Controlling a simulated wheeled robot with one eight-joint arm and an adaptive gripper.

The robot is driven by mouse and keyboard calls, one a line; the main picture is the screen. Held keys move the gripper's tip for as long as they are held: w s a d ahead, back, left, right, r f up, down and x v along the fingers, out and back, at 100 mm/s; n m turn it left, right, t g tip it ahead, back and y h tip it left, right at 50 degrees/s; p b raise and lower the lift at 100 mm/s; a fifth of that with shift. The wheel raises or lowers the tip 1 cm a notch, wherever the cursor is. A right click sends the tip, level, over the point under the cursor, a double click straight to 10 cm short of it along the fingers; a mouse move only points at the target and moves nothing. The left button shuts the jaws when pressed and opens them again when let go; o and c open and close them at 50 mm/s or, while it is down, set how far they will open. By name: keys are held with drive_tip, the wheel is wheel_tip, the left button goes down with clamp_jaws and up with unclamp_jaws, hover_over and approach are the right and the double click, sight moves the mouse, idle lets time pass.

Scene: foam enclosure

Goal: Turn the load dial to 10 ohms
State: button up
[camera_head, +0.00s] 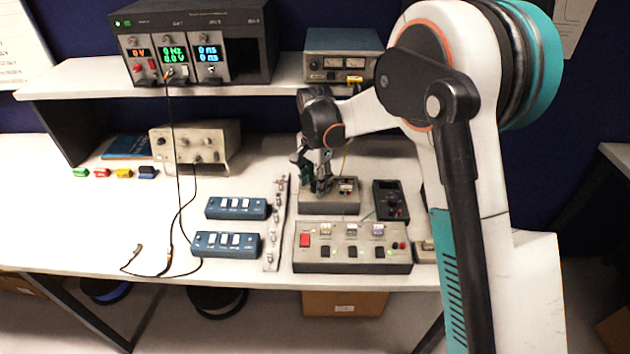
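My gripper (318,184) points down over the left part of a small grey box (330,208) on the bench. The gripper's fingers are small and dark here, and I cannot tell whether they are open or shut or touching the box. No dial marked as the load dial can be made out. If one is on this box, the gripper covers it. A small light part (347,186) shows on the box's top, right of the fingers. No ohm markings are readable.
A grey panel (352,260) with a red switch stands in front of the box, a dark handheld meter (390,200) at its right. Blue switch boxes (226,244) and a connector strip (274,225) lie left. Cables (168,262) hang from the shelf's instrument rack (195,40).

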drive_tip(key=shift+r, duration=0.1)
wheel_tip(320, 180, up, 12)
idle(0.6)
